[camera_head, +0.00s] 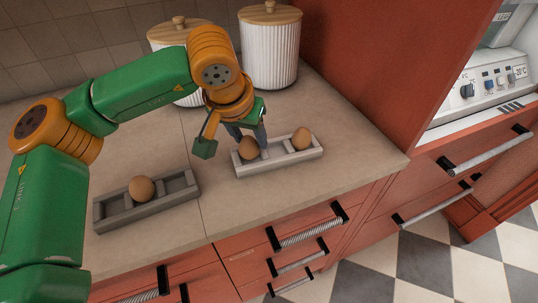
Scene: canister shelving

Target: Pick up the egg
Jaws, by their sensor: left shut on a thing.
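My left gripper (252,138) reaches down over the light grey tray (284,161) on the counter and is shut on a brown egg (249,148) at that tray's left end. The fingers partly hide the egg, and I cannot tell whether it is clear of the tray. A second brown egg (301,139) sits in the right end of the same tray. A third brown egg (143,188) sits in the darker grey tray (150,214) to the left. My right gripper does not show.
Two white ribbed canisters with wooden lids stand behind, the right one (270,55) beside a red cabinet wall (370,60). My left arm covers part of the other canister (178,30). The counter (350,150) is clear right of the light tray, up to its front edge.

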